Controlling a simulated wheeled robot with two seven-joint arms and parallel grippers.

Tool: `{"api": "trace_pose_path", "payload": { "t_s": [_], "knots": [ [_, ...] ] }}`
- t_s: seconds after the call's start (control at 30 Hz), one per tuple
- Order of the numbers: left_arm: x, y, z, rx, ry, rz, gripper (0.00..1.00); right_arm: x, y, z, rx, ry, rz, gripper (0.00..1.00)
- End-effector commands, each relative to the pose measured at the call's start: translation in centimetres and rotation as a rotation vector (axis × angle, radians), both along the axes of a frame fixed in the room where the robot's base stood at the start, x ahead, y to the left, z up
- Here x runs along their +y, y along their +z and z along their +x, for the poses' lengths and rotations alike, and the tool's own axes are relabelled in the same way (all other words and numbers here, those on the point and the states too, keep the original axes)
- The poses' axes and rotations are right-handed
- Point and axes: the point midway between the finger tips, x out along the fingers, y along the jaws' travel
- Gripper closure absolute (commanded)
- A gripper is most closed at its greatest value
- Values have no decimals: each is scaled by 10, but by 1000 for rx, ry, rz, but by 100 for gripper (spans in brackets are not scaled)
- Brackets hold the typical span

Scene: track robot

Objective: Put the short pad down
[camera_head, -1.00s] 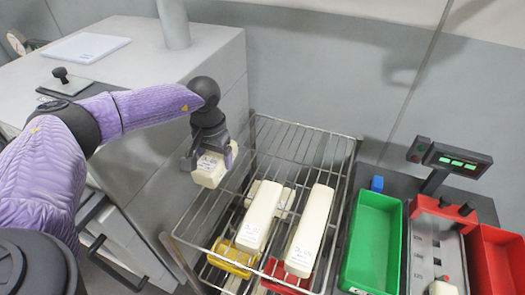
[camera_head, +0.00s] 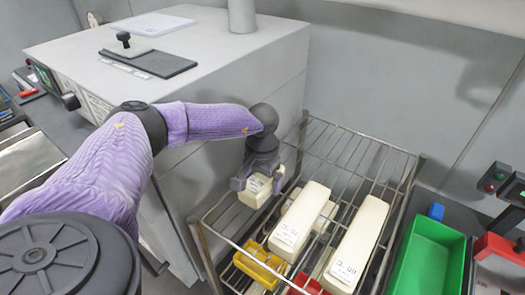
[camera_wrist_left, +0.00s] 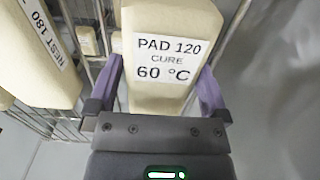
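The short pad (camera_head: 256,190) is a cream block with a white label. In the left wrist view the pad (camera_wrist_left: 165,90) reads "PAD 120 CURE 60 °C". My left gripper (camera_head: 257,184) has its fingers on both sides of it, over the left part of the wire rack (camera_head: 342,150). In the left wrist view my left gripper (camera_wrist_left: 162,95) has a purple finger along each side of the pad. I cannot tell whether the pad touches the rack. My right gripper is not in view.
Two long cream pads, a left one (camera_head: 300,220) and a right one (camera_head: 358,245), lie on the rack to the right. A yellow tray (camera_head: 258,264) shows below. A green bin (camera_head: 428,258) stands right of the rack. A grey cabinet (camera_head: 270,62) stands behind my left arm.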

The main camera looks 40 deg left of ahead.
Motion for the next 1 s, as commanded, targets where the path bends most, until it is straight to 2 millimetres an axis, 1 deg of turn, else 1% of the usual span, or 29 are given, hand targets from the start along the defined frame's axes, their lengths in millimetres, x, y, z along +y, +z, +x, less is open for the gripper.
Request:
{"api": "trace_pose_path", "payload": {
  "t_s": [0.17,0.23,0.27,0.37,0.4,0.5,0.63,0.7,0.77,1.0],
  "knots": [
    [0,1,0,0,0,0,0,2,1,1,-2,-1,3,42],
    [0,9,0,-1,0,0,0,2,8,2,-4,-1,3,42],
    [0,16,0,-2,0,-1,0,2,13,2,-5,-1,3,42],
    [0,47,0,-3,-1,-1,0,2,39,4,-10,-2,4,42],
    [0,60,0,-4,-1,-1,0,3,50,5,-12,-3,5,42],
    [0,89,0,-3,-1,0,0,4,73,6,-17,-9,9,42],
    [0,115,0,-2,-1,0,0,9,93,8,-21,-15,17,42],
    [0,122,0,-2,-1,0,0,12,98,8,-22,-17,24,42],
    [0,125,0,-2,-2,0,0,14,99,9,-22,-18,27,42],
    [0,123,0,-1,-2,0,0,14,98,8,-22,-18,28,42]
  ]
}}
